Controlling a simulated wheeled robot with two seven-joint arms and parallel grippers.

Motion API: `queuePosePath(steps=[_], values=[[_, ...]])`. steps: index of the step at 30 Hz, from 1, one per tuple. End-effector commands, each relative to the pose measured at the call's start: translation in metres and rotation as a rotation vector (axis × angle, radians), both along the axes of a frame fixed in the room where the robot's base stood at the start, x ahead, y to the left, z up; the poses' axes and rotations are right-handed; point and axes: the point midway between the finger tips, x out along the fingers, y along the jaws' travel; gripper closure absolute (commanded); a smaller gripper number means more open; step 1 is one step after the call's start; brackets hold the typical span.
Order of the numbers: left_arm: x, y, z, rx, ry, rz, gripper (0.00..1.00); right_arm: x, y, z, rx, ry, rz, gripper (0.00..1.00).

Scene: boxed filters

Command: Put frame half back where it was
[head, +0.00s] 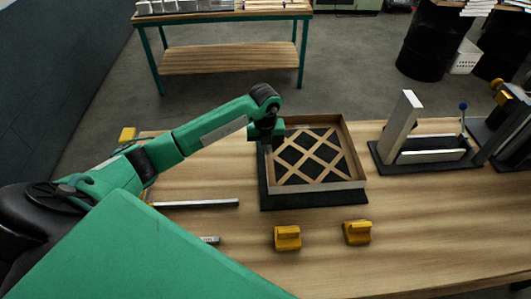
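A square brown frame with a diagonal lattice (312,184) lies on a black base plate (315,201) in the middle of the wooden table. Whether this is one frame half or two together, I cannot tell. My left gripper (266,139) points down at the frame's far left corner, at or just over its left wall. Its fingertips are small, dark and partly hidden, so I cannot tell if it is open or touching the frame. My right gripper is out of view.
Two yellow blocks (287,238) (357,232) stand in front of the base plate. Grey bars (195,204) (209,240) lie to the left. A fixture with an upright pale plate (401,122) stands right. The table's front right (440,230) is clear.

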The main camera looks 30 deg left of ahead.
Motion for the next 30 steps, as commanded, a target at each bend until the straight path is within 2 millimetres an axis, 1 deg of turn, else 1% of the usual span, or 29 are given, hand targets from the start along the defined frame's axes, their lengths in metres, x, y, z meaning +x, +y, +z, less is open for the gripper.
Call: queuePosePath(steps=[6, 9, 17, 21, 23, 24, 25, 30], values=[[-0.001, -0.001, -0.030, 0.000, 0.005, 0.001, 1.00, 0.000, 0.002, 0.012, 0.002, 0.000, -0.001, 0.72], [-0.001, 0.000, -0.040, 0.000, 0.004, 0.001, 1.00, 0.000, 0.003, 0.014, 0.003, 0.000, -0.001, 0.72], [-0.001, 0.000, -0.044, 0.000, 0.001, 0.000, 1.00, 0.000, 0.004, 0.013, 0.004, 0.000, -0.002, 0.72], [-0.001, 0.000, -0.048, 0.001, 0.002, 0.000, 1.00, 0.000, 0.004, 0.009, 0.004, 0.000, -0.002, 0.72], [-0.001, 0.000, -0.046, 0.001, 0.002, 0.000, 0.88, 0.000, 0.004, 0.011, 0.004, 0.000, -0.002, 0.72], [-0.001, 0.000, -0.046, 0.001, 0.002, 0.000, 0.80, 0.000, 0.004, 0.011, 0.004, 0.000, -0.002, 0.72], [-0.001, 0.000, -0.046, 0.001, 0.002, 0.000, 0.76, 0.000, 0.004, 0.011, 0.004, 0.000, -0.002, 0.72], [-0.001, 0.000, -0.046, 0.001, 0.002, 0.000, 0.76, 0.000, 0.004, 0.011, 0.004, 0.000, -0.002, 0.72]])
